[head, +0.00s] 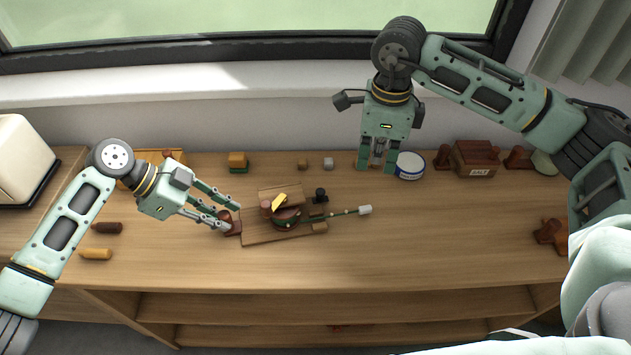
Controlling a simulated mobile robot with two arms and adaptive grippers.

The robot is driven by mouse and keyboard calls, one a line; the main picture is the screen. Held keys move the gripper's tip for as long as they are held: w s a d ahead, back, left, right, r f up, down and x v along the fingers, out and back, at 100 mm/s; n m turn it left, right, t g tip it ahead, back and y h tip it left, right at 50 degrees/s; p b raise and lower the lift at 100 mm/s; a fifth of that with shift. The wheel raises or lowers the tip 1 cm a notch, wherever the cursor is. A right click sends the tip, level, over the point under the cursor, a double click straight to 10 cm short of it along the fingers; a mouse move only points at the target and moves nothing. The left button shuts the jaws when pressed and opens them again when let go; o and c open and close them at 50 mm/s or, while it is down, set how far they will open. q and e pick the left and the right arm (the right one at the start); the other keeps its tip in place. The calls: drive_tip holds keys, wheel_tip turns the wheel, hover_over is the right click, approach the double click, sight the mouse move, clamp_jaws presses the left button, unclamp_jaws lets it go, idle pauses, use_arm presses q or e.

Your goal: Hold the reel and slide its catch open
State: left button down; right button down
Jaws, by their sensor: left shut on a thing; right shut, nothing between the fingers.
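The reel (286,217) is a dark, reddish round piece with a yellow part on top. It sits on a flat wooden board (262,238) near the middle of the counter. A thin rod with a pale end (365,210) extends to the right from it. My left gripper (234,216) is at the board's left end, shut on a reddish-brown block (235,228) there. I cannot tell whether this block is joined to the reel. My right gripper (378,165) is shut and empty, pointing down behind and right of the board. I cannot make out which small part is the catch.
A round white-and-blue tin (409,166) stands just right of my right gripper. A brown salt box (475,159) is farther right. Two loose cylinders, one brown (107,228) and one yellow (95,254), lie at left. The front right of the counter is largely clear.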

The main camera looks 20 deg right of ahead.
sight(321, 191)
drive_tip(key=c, duration=2)
unclamp_jaws()
drive_tip(key=shift+n, duration=0.8)
drive_tip(key=w+a+f, duration=0.1)
drive_tip(key=a, duration=0.2)
drive_tip(key=w+a+f, duration=0.2)
drive_tip(key=a, duration=0.1)
drive_tip(key=w+a+f, duration=0.1)
drive_tip(key=w+a, duration=0.1)
drive_tip(key=a, duration=0.1)
drive_tip(key=shift+w+f, duration=0.15)
drive_tip(key=shift+f, duration=0.2)
drive_tip(key=shift+c, duration=0.2)
drive_tip(key=shift+o, duration=0.9)
drive_tip(key=shift+w+a+f, duration=0.15)
drive_tip(key=shift+a+f, duration=0.1)
drive_tip(key=shift+a, duration=0.05)
drive_tip(key=shift+o, duration=0.5)
drive_tip(key=shift+f, duration=3.45)
clamp_jaws()
